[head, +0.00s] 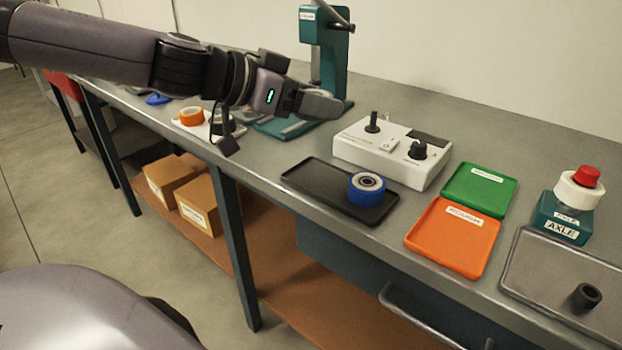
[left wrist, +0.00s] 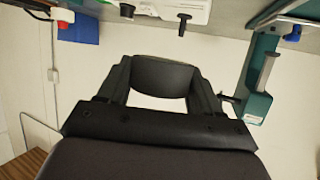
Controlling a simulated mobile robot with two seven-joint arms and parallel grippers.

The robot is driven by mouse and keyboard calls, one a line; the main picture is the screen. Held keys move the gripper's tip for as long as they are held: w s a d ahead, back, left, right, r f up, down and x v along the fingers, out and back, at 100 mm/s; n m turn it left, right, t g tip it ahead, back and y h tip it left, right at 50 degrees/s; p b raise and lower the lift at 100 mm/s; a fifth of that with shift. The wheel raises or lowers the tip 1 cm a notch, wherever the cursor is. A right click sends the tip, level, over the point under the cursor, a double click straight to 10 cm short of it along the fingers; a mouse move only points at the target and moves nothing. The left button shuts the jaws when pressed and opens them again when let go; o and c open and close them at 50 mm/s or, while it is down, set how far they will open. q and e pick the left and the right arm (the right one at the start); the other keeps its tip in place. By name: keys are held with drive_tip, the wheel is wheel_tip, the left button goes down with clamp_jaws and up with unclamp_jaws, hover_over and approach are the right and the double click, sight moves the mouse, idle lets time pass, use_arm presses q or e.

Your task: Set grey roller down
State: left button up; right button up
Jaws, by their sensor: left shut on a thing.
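My left gripper (head: 312,104) is raised above the back of the bench, in front of the teal stand. In the left wrist view its two fingers (left wrist: 165,82) are shut on the grey roller (left wrist: 165,78), a dark rounded piece between them. In the head view the grey roller is hard to tell from the fingers. It is clear of the bench surface. A black tray (head: 300,180) on the bench holds a blue roller (head: 361,194). A green tray (head: 480,188) and an orange tray (head: 450,240), both labelled, lie flat and empty to its right. My right gripper is not in view.
A white box with black knobs (head: 360,153) stands behind the black tray. A teal stand (head: 333,60) rises at the back. An AXLE block with red top (head: 565,225) and a shallow grey tray (head: 535,265) holding a dark ring (head: 586,296) are right. An orange ring (head: 191,116) lies left.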

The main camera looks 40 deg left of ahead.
use_arm(q)
wheel_tip(320, 180, down, 12)
drive_tip(key=b, duration=0.4)
drive_tip(key=shift+f, duration=0.1)
drive_tip(key=shift+f, duration=0.15)
drive_tip(key=o, duration=0.7)
drive_tip(key=shift+s+b, duration=0.1)
drive_tip(key=shift+b, duration=0.2)
drive_tip(key=shift+o, duration=0.6)
drive_tip(key=shift+f, duration=0.1)
